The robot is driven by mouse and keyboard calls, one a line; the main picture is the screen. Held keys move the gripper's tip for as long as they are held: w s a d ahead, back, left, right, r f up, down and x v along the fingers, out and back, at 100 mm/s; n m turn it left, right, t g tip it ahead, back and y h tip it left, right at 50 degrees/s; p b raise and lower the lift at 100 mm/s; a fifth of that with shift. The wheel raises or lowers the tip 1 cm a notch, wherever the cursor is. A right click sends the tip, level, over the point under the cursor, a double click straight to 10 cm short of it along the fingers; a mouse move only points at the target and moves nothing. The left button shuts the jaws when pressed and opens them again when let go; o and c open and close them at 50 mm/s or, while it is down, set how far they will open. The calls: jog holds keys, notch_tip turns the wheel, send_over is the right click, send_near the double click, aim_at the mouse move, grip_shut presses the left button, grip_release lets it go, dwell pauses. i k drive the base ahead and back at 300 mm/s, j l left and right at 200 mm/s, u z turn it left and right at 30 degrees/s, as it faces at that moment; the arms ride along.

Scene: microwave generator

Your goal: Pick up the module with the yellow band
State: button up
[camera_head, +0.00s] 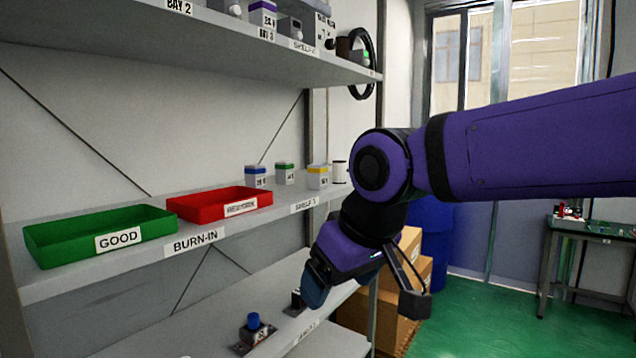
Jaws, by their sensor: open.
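The module with the yellow band (317,181) is a small pale block standing upright at the right end of the middle shelf. A green-banded module (285,174) and a blue-banded module (256,177) stand to its left, apart from it. My gripper (316,284) hangs in front of the shelves, lower than the middle shelf and pointing down to the left. It is open and apart from the modules. Its fingertips are dark and partly hidden by its own body, and I see nothing held.
A green tray marked GOOD (50,249) and a red tray (190,210) sit on the middle shelf (245,228). The upper shelf (235,47) overhangs. A blue-knobbed device (254,330) sits below; cardboard boxes (388,322) stand behind my arm.

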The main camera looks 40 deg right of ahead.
aim_at(317, 172)
jog(key=i+l+z, duration=0.65)
jog(key=i+l, duration=0.1)
jog(key=i, duration=0.1)
